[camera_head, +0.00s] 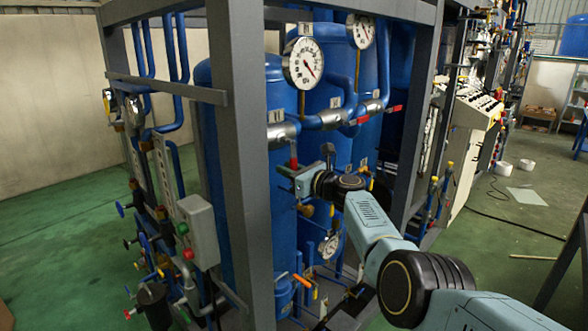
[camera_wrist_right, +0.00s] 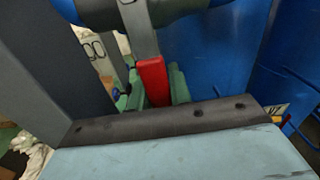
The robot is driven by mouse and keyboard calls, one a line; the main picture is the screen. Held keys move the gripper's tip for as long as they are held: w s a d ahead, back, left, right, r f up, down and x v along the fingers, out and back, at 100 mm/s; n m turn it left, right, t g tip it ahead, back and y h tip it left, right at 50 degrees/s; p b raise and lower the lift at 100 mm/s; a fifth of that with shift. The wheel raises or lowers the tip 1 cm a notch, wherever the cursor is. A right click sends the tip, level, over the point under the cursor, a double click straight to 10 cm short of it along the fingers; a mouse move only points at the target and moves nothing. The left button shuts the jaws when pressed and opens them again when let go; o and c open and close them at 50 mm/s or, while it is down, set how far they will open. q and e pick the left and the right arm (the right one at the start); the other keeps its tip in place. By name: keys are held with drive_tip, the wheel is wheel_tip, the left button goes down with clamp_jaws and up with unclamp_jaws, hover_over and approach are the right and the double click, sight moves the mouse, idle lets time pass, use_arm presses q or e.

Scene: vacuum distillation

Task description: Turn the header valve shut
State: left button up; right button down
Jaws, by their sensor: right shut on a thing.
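The header valve (camera_head: 283,132) is a silver body on the blue header pipe, just right of the grey frame post. Its lever hangs down and ends in a red handle (camera_head: 293,155). My right gripper (camera_head: 289,172) reaches in from the right and is at the lower end of this handle. In the right wrist view the red handle (camera_wrist_right: 153,80) sits between the greenish fingers (camera_wrist_right: 150,90), which are shut on it. The metal lever above it runs up to the pipe. The fingertips are partly hidden. My left gripper is not in view.
Two more red-handled levers (camera_head: 358,121) (camera_head: 392,109) are farther right on the header. A grey frame post (camera_head: 240,150) stands close left of my gripper. Blue tanks (camera_head: 265,220) stand behind it. Pressure gauges (camera_head: 303,63) are above. Green floor is open at left.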

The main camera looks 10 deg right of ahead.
drive_tip(key=shift+s+a+f+m, duration=0.15)
drive_tip(key=shift+a+f+m, duration=0.05)
drive_tip(key=shift+a+m, duration=0.1)
idle(0.4)
drive_tip(key=c, duration=1.3)
unclamp_jaws()
drive_tip(key=shift+r, duration=0.1)
